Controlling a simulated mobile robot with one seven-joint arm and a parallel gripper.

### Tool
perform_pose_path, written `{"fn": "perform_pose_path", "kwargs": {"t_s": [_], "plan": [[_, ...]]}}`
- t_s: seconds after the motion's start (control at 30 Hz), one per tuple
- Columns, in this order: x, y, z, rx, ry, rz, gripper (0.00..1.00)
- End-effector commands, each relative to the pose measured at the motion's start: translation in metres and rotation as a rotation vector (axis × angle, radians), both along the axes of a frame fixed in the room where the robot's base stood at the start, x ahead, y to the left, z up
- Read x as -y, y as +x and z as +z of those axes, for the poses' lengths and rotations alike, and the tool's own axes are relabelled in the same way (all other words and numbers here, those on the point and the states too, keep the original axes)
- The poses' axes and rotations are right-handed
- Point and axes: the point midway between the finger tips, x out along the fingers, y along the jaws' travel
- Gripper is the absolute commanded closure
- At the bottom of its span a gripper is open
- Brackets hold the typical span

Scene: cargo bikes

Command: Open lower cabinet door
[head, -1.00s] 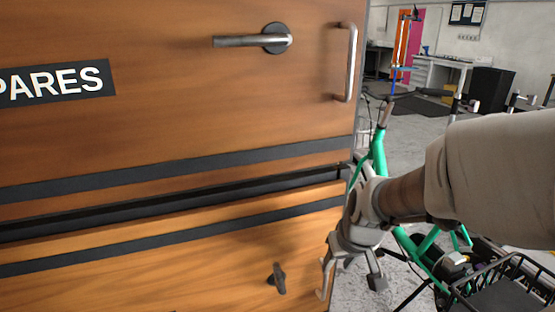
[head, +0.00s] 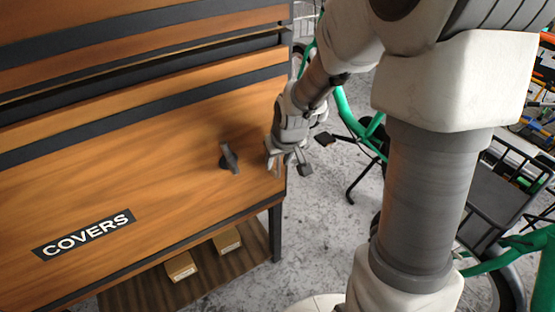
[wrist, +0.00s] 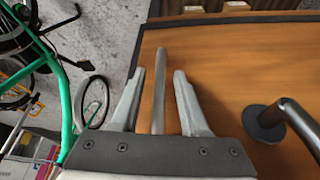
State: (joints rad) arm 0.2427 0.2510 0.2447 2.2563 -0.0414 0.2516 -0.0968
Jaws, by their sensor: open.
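The lower cabinet door (head: 140,180) is a wooden panel with a COVERS label, and it looks shut. A dark lever handle (head: 229,158) sits near its right side; in the wrist view the lever's round base (wrist: 265,123) lies right of my fingers. My gripper (head: 288,163) is at the door's right edge. In the wrist view my gripper (wrist: 159,75) is open, with its two fingers on either side of a metal bar handle (wrist: 159,100). The bar stands between them with a gap visible on each side. In the head view the bar is mostly hidden behind my gripper.
Small boxes (head: 181,266) sit on a low shelf (head: 140,292) under the cabinet. A green bike (head: 345,110) with a black carrier (head: 505,185) stands close at the right. Grey floor (head: 320,220) is clear before the cabinet's right leg (head: 276,233).

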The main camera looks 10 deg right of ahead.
Motion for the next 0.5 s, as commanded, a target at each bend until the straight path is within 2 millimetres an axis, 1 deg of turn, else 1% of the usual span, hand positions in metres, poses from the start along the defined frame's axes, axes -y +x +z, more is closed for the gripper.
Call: {"fn": "perform_pose_path", "kwargs": {"t_s": [0.1,0.13,0.27,0.3,0.37,0.5], "plan": [[0.0001,0.0000,0.0004,0.000,0.000,0.000,0.55],[0.0001,0.0000,0.0005,0.000,0.000,0.000,0.59],[0.0002,-0.0001,0.0005,0.000,0.000,0.000,0.82],[0.0002,-0.0001,0.0005,0.000,0.000,0.000,0.89],[0.0002,-0.0001,0.0006,0.000,0.000,0.000,1.00],[0.0002,-0.0002,0.0006,0.000,0.000,0.000,1.00]]}}
